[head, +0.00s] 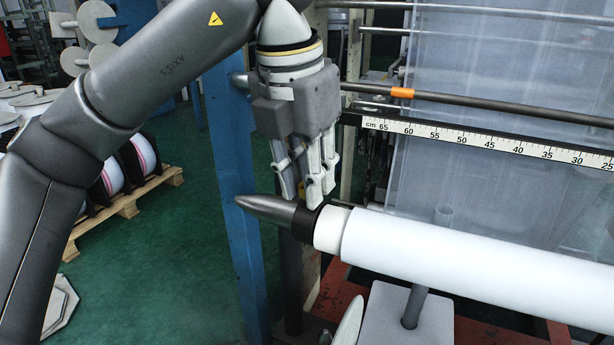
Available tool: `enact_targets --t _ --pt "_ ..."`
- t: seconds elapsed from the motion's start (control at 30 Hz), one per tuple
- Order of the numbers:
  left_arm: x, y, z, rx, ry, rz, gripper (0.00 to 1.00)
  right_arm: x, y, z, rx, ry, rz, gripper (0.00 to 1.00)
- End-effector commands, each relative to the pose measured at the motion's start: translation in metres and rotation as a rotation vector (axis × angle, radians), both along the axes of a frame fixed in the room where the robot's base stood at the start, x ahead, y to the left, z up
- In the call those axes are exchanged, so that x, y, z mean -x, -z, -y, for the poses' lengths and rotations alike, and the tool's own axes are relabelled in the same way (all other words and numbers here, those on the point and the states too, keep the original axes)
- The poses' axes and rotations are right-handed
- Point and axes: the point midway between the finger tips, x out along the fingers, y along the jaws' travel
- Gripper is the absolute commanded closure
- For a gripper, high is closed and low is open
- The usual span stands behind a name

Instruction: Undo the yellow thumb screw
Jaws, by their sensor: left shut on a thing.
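My left gripper (308,198) comes down from above, fingers pointing down, with its tips at the black collar (304,223) near the pointed end of a roller shaft. The fingers are closed together at the collar's top. The yellow thumb screw does not show clearly; the fingers hide the place where they grip. The dark grey tapered shaft tip (266,208) sticks out left of the collar. A white roll (430,250) runs from the collar to the right. My right gripper is not in view.
A blue post (232,190) stands just behind and left of the shaft tip. A centimetre scale (490,138) and a rod with an orange ring (402,92) cross behind the roll. A wooden pallet (125,208) with rolls is at the left. Green floor lies open below.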

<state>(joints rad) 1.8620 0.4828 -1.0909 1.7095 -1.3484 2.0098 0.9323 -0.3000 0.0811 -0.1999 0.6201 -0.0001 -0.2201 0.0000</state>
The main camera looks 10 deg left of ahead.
Motion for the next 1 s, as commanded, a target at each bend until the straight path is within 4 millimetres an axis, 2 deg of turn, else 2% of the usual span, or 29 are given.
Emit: enact_targets --t 0.33,0.37,0.53,0.87,1.0 --pt "0.0 0.0 0.0 0.0 -0.002 0.0 1.0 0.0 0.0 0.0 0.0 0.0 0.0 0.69" --pt "0.0 0.0 0.0 0.0 -0.002 0.0 0.76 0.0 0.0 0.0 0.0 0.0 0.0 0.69" --pt "0.0 0.0 0.0 0.0 -0.001 0.0 0.54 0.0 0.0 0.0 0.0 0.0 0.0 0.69" --pt "0.0 -0.001 0.0 0.0 -0.001 0.0 0.54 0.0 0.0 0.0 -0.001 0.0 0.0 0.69" --pt "0.002 -0.011 -0.001 0.0 -0.002 0.002 0.54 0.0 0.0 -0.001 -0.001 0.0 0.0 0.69"
